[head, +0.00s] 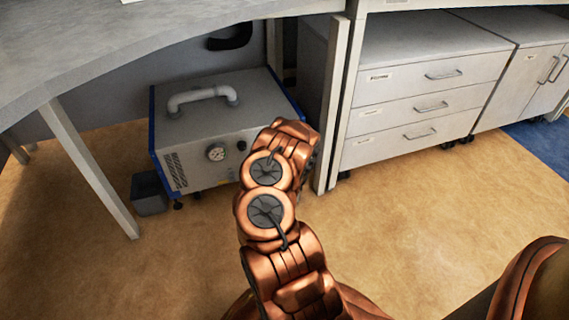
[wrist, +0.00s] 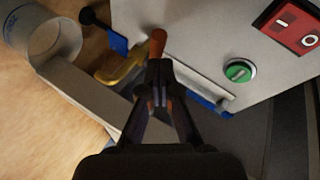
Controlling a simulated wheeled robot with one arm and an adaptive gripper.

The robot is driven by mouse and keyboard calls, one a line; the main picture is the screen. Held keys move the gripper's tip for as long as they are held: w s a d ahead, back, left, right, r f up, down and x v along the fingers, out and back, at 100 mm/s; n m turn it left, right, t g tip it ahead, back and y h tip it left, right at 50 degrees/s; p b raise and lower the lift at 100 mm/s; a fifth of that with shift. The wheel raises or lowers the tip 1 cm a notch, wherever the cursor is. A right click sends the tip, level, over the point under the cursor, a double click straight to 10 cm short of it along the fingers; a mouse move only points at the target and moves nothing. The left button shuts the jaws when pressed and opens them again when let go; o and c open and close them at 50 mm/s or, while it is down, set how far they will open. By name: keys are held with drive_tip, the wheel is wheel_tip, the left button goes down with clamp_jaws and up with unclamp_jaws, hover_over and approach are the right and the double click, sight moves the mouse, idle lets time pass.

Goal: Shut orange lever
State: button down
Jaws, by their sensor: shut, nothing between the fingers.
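The orange lever (wrist: 158,42) shows in the wrist view just beyond my fingertips, on a curved yellow metal piece (wrist: 122,71) beside the grey machine panel (wrist: 195,40). My gripper (wrist: 159,73) is shut and empty, its tips overlapping the lever's lower end in the picture. I cannot tell whether they touch it. In the head view the grey machine (head: 225,125) with blue edges stands under the desk, and my arm covers its right front. The lever and my gripper do not show there.
The panel carries a green knob (wrist: 239,71) and a red switch (wrist: 292,25). A grey bin (head: 149,193) stands left of the machine. A desk leg (head: 90,170) and drawer cabinet (head: 425,90) flank it. The desk top (head: 130,40) overhangs; the floor in front is free.

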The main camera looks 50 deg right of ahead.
drive_tip(key=s+a+r+p, duration=0.2)
drive_tip(key=a+r+p, duration=0.1)
drive_tip(key=a, duration=0.4)
drive_tip(key=shift+s+a+r+p, duration=0.25)
drive_tip(key=shift+s+a+p, duration=0.15)
drive_tip(key=shift+p, duration=0.2)
